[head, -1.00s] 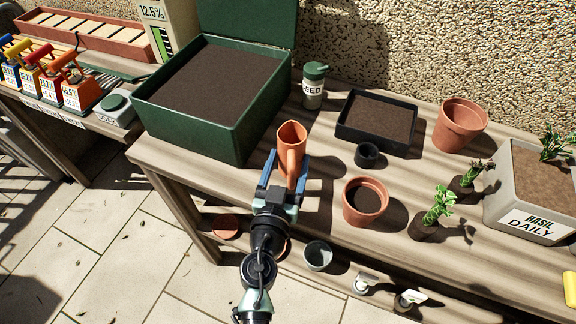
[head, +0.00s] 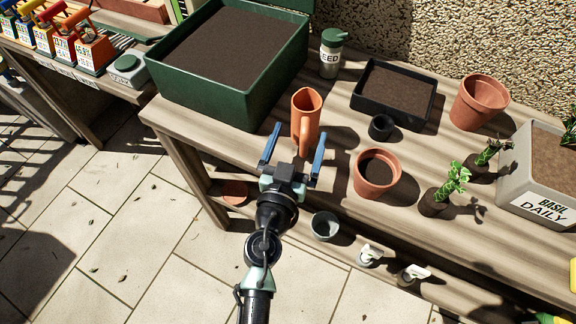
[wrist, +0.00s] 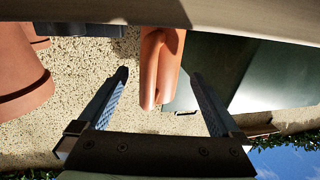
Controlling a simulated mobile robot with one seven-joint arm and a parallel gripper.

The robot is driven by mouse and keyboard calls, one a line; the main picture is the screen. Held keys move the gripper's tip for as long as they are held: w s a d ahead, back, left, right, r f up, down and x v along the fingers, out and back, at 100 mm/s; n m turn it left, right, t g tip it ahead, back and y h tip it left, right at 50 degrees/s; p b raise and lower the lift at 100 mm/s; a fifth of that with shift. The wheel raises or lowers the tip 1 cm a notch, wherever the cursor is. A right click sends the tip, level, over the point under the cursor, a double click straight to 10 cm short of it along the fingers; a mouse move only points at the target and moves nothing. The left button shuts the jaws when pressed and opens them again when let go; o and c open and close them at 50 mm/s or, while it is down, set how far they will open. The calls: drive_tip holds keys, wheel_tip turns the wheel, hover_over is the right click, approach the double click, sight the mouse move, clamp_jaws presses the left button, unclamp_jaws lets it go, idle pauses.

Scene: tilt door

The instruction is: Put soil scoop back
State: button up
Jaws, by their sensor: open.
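The orange soil scoop (head: 306,103) stands on the wooden bench near its front edge, to the right of the dark green soil bin (head: 233,60). Its handle side faces me. My gripper (head: 298,132) is open and empty in front of the scoop, with its blue fingers spread to either side of the handle. In the wrist view the scoop (wrist: 161,60) shows beyond and between the two fingertips, apart from both. The bin (wrist: 265,75) is at the right there. Nothing hides the scoop's rim in the head view.
A shaker bottle (head: 331,55), a black soil tray (head: 394,95), a small black pot (head: 381,127) and a terracotta pot (head: 376,176) stand right of the scoop. Seedlings (head: 436,202) and a grey planter (head: 535,192) are farther right. The shelf below holds small items.

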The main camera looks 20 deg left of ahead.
drive_tip(key=s+d+b, duration=0.1)
drive_tip(key=s+b, duration=0.2)
drive_tip(key=s, duration=0.6)
drive_tip(key=shift+s+d, duration=0.2)
drive_tip(key=shift+s, duration=0.1)
drive_tip(key=w+d+r+m+t+h, duration=0.1)
drive_tip(key=w+d+r+t+h, duration=0.15)
drive_tip(key=r, duration=0.65)
drive_tip(key=w+d+r+m+t+h, duration=0.1)
drive_tip(key=w+d+r+m, duration=0.2)
drive_tip(key=r, duration=0.6)
drive_tip(key=w+d+r+t+h, duration=0.1)
drive_tip(key=w+d+r+h, duration=0.15)
drive_tip(key=d+r, duration=0.45)
drive_tip(key=s+r+n+t+y, duration=0.1)
drive_tip(key=s+r, duration=0.3)
drive_tip(key=r, duration=0.8)
drive_tip(key=s+r+n+t+y, duration=0.1)
drive_tip(key=s+r+t, duration=0.3)
drive_tip(key=r, duration=0.9)
drive_tip(key=shift+s+d+y, duration=0.2)
drive_tip(key=shift+d+y, duration=0.1)
drive_tip(key=shift+y, duration=0.3)
drive_tip(key=shift+r, duration=0.1)
